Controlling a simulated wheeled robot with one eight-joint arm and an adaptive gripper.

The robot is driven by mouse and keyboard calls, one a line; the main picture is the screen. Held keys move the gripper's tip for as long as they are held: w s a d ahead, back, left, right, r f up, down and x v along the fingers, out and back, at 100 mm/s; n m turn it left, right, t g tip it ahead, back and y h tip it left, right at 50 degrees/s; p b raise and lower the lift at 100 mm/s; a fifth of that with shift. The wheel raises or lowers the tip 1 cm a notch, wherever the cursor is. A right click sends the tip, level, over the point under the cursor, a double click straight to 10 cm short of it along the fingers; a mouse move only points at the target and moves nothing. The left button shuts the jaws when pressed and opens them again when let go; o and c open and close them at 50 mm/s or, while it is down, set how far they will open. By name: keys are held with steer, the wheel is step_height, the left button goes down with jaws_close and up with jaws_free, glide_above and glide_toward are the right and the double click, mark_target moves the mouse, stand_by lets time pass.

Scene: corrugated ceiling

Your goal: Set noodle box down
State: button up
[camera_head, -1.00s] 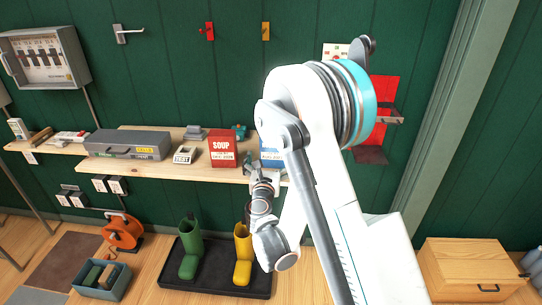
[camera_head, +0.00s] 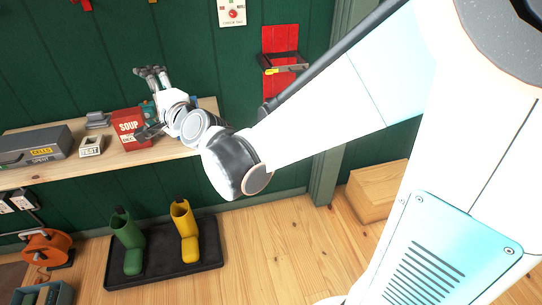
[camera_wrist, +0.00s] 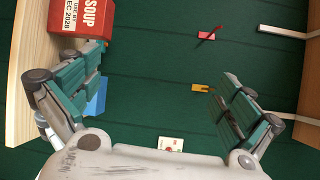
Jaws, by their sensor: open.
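My gripper (camera_head: 146,102) is open, turned sideways at the shelf, with one finger high and one low near the soup box.
The red soup box (camera_head: 127,124) stands on the wooden shelf (camera_head: 90,166), close to my lower finger. A white test block (camera_head: 91,146) and a grey case (camera_head: 35,146) are farther left. Boots on a black tray (camera_head: 165,267) are below. A red wall holder (camera_head: 281,49) is at right.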

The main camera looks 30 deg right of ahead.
steer(key=s+d+f+n+g+h, duration=0.1)
steer(key=s+d+f+n+g, duration=0.2)
steer(key=s, duration=0.6)
steer(key=s+d+f+n+g+h, duration=0.1)
steer(key=s+d+f+n+g, duration=0.2)
steer(key=s+n, duration=0.5)
steer(key=s+d+f+n+g+h, duration=0.1)
steer(key=s+d+f+n+g, duration=0.2)
steer(key=s+n, duration=0.3)
steer(key=s+d, duration=0.1)
steer(key=s, duration=0.4)
steer(key=shift+s+d+f+g+h, duration=0.25)
steer(key=shift+s+f+g+h, duration=0.05)
steer(key=shift+s+f+h, duration=0.1)
